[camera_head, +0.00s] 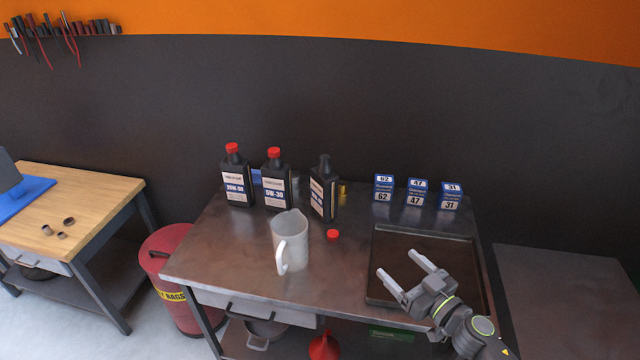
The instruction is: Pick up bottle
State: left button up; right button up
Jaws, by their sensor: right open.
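Three dark oil bottles stand upright at the back of the metal workbench (225,265). The left bottle (236,180) and the middle bottle (275,184) have red caps. The third bottle (323,190) has no cap and is turned at an angle; a loose red cap (333,234) lies in front of it. My right gripper (400,270) is open and empty over the dark tray, to the front right of the bottles and well apart from them. My left gripper is not in view.
A white pitcher (290,242) stands in front of the bottles. Three blue-and-white boxes (416,192) stand behind the dark tray (425,232). A red bin (172,290) and a wooden table (85,193) are at the left. Bare bench lies left of the pitcher.

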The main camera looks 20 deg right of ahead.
aim_at(324, 182)
jog(key=i, duration=1.25)
